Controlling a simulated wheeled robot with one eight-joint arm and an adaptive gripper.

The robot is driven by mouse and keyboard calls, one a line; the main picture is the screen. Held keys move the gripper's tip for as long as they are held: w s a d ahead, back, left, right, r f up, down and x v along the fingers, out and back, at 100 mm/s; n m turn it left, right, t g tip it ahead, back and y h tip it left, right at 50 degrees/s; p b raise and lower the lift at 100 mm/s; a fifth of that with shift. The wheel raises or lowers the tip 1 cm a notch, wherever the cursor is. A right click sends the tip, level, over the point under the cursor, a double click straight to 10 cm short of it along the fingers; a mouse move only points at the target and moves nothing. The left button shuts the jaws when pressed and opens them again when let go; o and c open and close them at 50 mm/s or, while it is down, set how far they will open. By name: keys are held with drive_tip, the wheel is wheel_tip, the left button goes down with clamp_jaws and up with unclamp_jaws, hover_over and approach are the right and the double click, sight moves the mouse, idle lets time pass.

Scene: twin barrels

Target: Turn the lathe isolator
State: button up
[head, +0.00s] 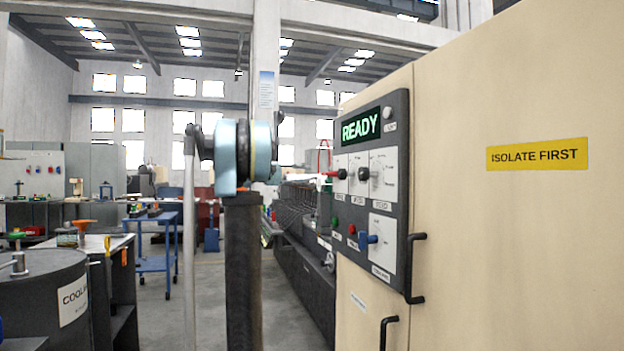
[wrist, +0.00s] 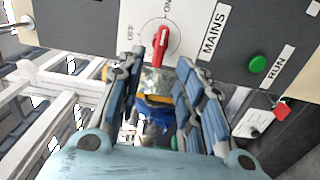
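The isolator is a red lever handle (wrist: 161,42) on a white plate marked MAINS, OFF and ON. In the wrist view the handle lies roughly in line with the ON mark. In the head view the red handle (head: 332,174) sticks out from the left edge of the control panel (head: 398,185). My gripper (wrist: 173,60) is open in front of the plate, its fingertips close to the handle's lower end. I cannot tell whether a finger touches it. The head view does not show my fingers clearly; my own arm stands there left of the panel.
A lit READY display (head: 361,126) tops the panel. A green RUN button (wrist: 258,64) sits beside the MAINS plate. A blue-handled switch (head: 368,240) and black door handles (head: 413,268) protrude lower down. A coolant drum (head: 40,300) stands at left. The floor between is clear.

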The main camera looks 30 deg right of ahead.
drive_tip(key=shift+v, duration=1.35)
drive_tip(key=s+a+f+n+t+y, duration=0.1)
drive_tip(key=s+a+f+t+y, duration=0.1)
drive_tip(key=s+a+f+y, duration=0.4)
drive_tip(key=s+a+f+n+t+y, duration=0.1)
drive_tip(key=s+a+f+y, duration=0.4)
drive_tip(key=s+a+f, duration=1.2)
drive_tip(key=s+a+f+n+t+y, duration=0.1)
drive_tip(key=s+a+f+t+y, duration=0.2)
drive_tip(key=f, duration=2.4)
drive_tip(key=s+a+y, duration=0.3)
drive_tip(key=s+a, duration=0.5)
drive_tip(key=a, duration=0.2)
drive_tip(key=shift+s+a+f+y, duration=0.25)
drive_tip(key=shift+a+f+y, duration=0.05)
